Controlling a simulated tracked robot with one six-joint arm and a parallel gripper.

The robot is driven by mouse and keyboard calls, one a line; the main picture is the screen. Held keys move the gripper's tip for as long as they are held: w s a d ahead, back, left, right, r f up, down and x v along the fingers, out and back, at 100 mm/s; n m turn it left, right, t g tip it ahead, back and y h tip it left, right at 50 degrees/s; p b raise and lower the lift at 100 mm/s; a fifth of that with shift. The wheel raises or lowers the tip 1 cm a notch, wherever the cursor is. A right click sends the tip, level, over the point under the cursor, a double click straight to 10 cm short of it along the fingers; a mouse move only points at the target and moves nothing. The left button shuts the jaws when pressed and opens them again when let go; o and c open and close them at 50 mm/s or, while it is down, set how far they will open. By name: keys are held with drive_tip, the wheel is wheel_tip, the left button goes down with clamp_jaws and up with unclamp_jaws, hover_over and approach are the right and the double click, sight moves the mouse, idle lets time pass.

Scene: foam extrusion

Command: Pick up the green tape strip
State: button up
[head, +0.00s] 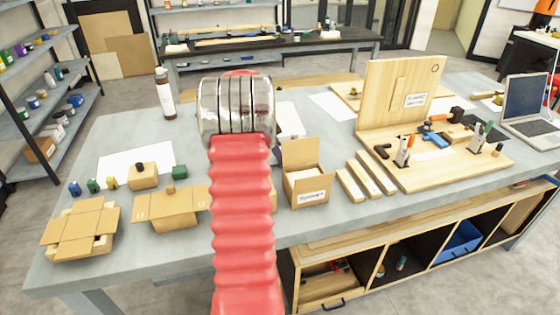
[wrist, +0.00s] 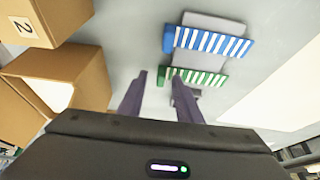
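The green tape strip (wrist: 200,77), marked with white diagonal stripes, lies in the wrist view on a grey surface, running left to right. Its left end is close to the tip of my gripper's right finger; I cannot tell whether they touch. A similar blue striped strip (wrist: 210,42) lies above the green one. Grey pieces show beside both strips. In the head view, my red arm hides my gripper, and I cannot make out the green strip there.
In the wrist view, a box marked 2 (wrist: 52,18) and an open cardboard box (wrist: 72,75) stand at left. In the head view, an open box (head: 308,189), wooden bars (head: 371,175) and a wooden board (head: 420,182) lie right of my arm. White paper (head: 136,163) lies at left.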

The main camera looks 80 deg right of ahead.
clamp_jaws()
idle(0.3)
wheel_tip(320, 180, up, 10)
idle(0.7)
idle(0.4)
